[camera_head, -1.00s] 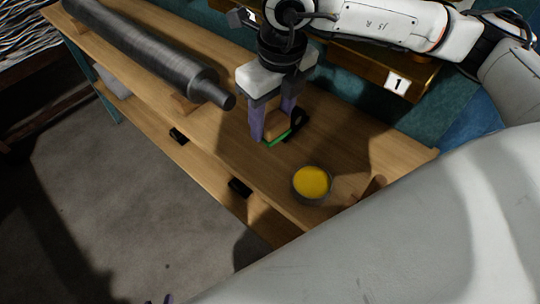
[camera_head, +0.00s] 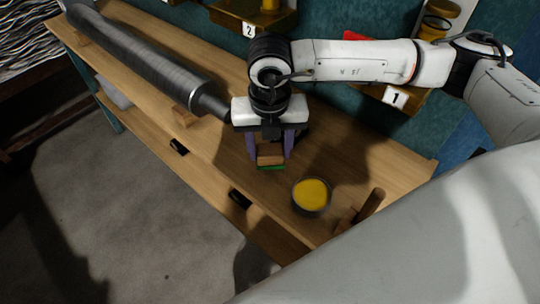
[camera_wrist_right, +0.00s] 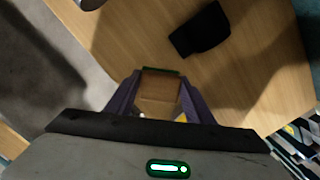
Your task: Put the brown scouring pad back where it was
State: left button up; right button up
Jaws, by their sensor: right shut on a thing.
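The brown scouring pad (camera_head: 270,155) has a green layer along its lower edge. My right gripper (camera_head: 270,150) is shut on it, with a purple finger on each side, over the middle of the wooden bench (camera_head: 330,150). In the right wrist view the pad (camera_wrist_right: 158,85) sits between the fingers of the gripper (camera_wrist_right: 157,98), and a green strip shows at its far edge. I cannot tell whether its underside touches the bench. My left gripper is not in view.
A glass bowl of yellow stuff (camera_head: 311,195) stands close, to the right and nearer. A brown wooden thing (camera_head: 368,204) is right of it. A long grey roll (camera_head: 150,60) lies to the left. A black object (camera_wrist_right: 200,30) lies on the bench near the pad.

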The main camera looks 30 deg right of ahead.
aim_at(270, 158)
jog(key=shift+f, duration=1.6)
jog(key=shift+f, duration=0.1)
jog(key=shift+f, duration=0.15)
jog(key=o, duration=1)
jog(key=r, duration=0.4)
jog(key=s+r, duration=0.1)
jog(key=r, duration=0.3)
jog(key=r+b, duration=0.1)
jog(key=r, duration=0.3)
jog(key=shift+s+a+r, duration=0.15)
jog(key=shift+a+r, duration=0.1)
jog(key=shift+a, duration=0.15)
